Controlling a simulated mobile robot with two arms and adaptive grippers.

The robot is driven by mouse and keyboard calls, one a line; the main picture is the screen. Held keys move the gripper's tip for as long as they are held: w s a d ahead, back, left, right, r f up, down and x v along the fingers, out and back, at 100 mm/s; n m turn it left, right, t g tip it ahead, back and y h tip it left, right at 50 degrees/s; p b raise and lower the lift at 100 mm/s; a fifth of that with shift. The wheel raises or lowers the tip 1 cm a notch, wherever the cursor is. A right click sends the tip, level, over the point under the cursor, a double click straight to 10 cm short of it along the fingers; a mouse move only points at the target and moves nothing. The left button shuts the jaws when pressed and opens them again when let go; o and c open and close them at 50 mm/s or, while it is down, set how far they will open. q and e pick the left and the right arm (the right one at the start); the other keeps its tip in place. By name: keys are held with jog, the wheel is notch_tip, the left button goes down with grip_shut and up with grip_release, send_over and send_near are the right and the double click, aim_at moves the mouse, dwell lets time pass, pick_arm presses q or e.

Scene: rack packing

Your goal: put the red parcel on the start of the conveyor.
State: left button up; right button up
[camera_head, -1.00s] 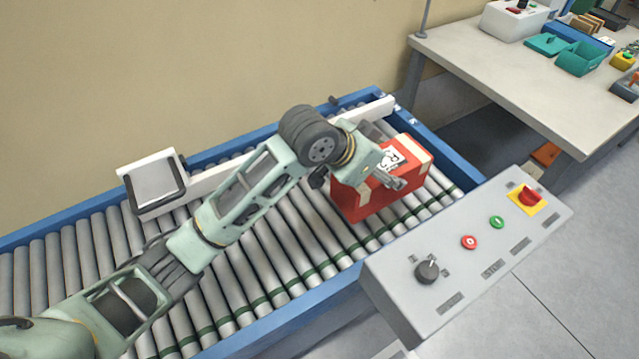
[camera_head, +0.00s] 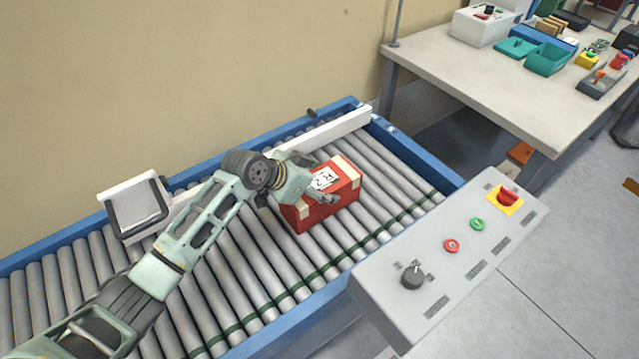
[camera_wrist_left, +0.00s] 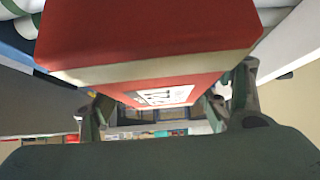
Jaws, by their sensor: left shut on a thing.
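The red parcel (camera_head: 322,208) has cream tape bands and a white label. It is over the rollers of the conveyor (camera_head: 262,262), near the right end of the part in view. My left gripper (camera_head: 300,190) is shut on the parcel from its left and upper side. In the left wrist view the parcel (camera_wrist_left: 150,35) fills the upper middle, with a gripper finger on each side of it. I cannot tell whether its underside touches the rollers. My right gripper is not in view.
A grey control panel (camera_head: 440,295) with buttons and a knob stands at the conveyor's near side. A white guide rail with a framed plate (camera_head: 138,205) runs along the far side. A table (camera_head: 480,75) with bins is at the upper right.

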pick_arm(q)
jog(key=shift+d, duration=0.1)
jog(key=o, duration=1.6)
jog(key=shift+f, duration=0.2)
jog(key=shift+o, duration=0.2)
jog(key=shift+r, duration=0.2)
jog(key=v, duration=1.2)
